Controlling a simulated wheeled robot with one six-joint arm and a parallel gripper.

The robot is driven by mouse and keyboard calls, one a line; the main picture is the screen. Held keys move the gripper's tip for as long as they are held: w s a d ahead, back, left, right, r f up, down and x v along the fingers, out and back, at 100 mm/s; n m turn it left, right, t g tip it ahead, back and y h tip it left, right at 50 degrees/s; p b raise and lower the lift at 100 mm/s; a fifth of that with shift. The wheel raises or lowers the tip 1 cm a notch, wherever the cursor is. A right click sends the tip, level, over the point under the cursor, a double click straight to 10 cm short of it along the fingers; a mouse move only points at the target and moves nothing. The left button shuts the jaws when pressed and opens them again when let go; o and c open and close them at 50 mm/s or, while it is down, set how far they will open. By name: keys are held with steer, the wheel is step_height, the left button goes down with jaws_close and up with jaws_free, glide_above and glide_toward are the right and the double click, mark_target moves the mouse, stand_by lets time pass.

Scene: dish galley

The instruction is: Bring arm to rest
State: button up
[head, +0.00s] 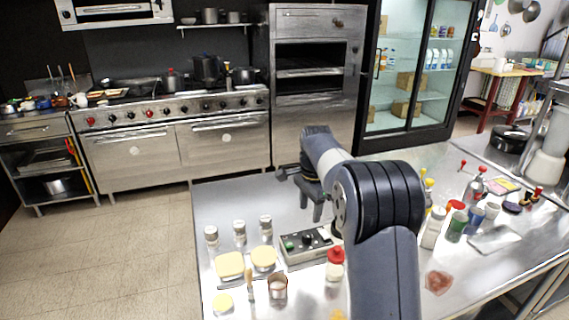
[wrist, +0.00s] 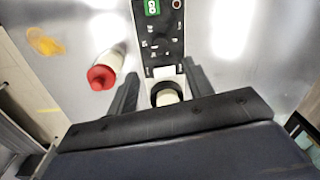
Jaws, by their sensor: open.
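My arm reaches out over the steel counter (head: 215,200) in the head view, bent at a dark elbow joint. In the wrist view the two fingers of my gripper (wrist: 160,82) stand apart. The control box (wrist: 161,40) shows beyond them. A white round thing with a black ring (wrist: 167,93) shows between the fingers, partly hidden by my gripper; I cannot tell any contact.
A red-capped bottle (head: 335,264) stands close to my arm; it also shows in the wrist view (wrist: 107,70). Shakers (head: 240,232), pale slabs (head: 230,265) and a small cup (head: 277,287) are at left. Several bottles (head: 434,227) stand right. The counter's back left is clear.

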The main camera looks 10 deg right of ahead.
mark_target(308, 235)
steer(key=f+p, duration=0.1)
steer(key=f, duration=0.9)
steer(key=shift+w, duration=0.2)
